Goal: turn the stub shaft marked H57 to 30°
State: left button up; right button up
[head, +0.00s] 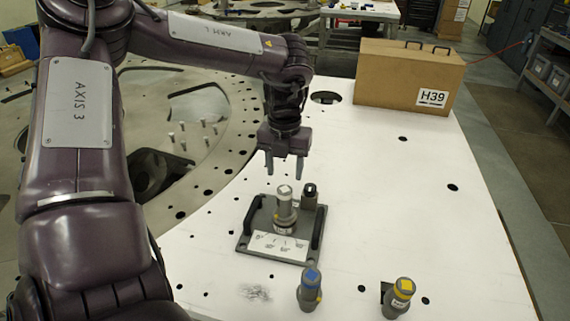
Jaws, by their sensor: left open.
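My left gripper (284,172) points down with its two fingers apart and nothing between them. It hangs above a grey base plate (245,246) with two dark handles. A pale-topped stub shaft (285,203) stands upright on this plate, just below the fingertips and apart from them. A white label card (279,246) with angle-like marks lies in front of the shaft. A shorter dark post (309,196) stands behind it to the right. No H57 mark is readable, and the shaft's present angle is too small to read. My right gripper is out of view.
A blue-topped cylinder (310,288) and a yellow-topped cylinder (399,297) stand near the front. A brown case (395,75) marked H39 stands at the back right. The white table top (400,200) is clear to the right of the plate, apart from small holes.

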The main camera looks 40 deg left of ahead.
aim_at(285, 189)
pick_arm(q)
notch_tip(285, 189, down, 4)
jog(key=b, duration=0.2)
jog(key=shift+b, duration=0.3)
jog(key=shift+f+b, duration=1.05)
jog(key=shift+f, duration=0.25)
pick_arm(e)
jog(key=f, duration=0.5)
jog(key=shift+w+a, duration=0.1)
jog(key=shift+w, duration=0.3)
pick_arm(q)
jog(key=c, duration=0.7)
jog(key=shift+c, duration=0.2)
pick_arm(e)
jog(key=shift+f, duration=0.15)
